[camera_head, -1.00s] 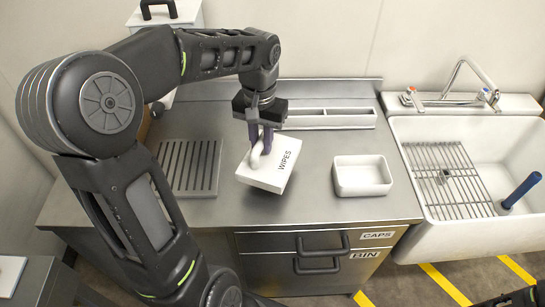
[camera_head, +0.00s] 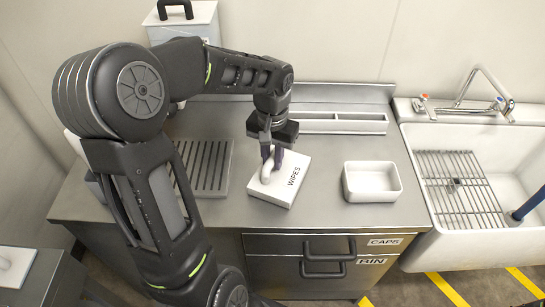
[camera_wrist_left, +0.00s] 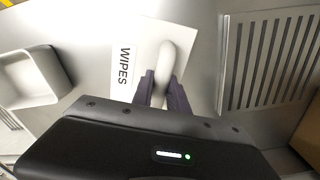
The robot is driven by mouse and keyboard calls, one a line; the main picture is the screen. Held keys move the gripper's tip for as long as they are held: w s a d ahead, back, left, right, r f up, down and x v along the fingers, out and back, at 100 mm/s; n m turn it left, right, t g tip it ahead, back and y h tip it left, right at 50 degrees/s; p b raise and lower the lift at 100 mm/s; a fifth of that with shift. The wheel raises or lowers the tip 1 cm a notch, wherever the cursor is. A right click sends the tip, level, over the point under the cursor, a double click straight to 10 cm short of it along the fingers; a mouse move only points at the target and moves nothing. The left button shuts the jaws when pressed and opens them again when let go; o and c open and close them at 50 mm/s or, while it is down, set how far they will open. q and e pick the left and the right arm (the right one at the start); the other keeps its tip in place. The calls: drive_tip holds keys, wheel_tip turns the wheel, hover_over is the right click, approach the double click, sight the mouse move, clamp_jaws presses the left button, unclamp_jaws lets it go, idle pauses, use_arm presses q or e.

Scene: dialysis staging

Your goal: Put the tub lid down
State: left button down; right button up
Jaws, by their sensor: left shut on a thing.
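The white tub lid (camera_head: 291,190), a square plate marked WIPES with a white bar handle, is level, at or very near the grey counter top. I cannot tell for sure whether its whole underside touches. My left gripper (camera_head: 271,163) is above it, shut on the handle. In the left wrist view the two dark fingers (camera_wrist_left: 160,92) stand on either side of the handle of the lid (camera_wrist_left: 125,62). An open white tub (camera_head: 372,182) stands to the right of the lid, apart from it. My right gripper is not in view.
A grey slotted rack (camera_head: 205,166) lies left of the lid. A long divided tray (camera_head: 335,123) runs along the back of the counter (camera_head: 320,222). A sink (camera_head: 520,150) with a wire grid is on the right. Bare counter lies between lid and tub.

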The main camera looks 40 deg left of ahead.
use_arm(q)
drive_tip(key=shift+f, duration=0.1)
drive_tip(key=c, duration=1.3)
unclamp_jaws()
wheel_tip(320, 180, up, 12)
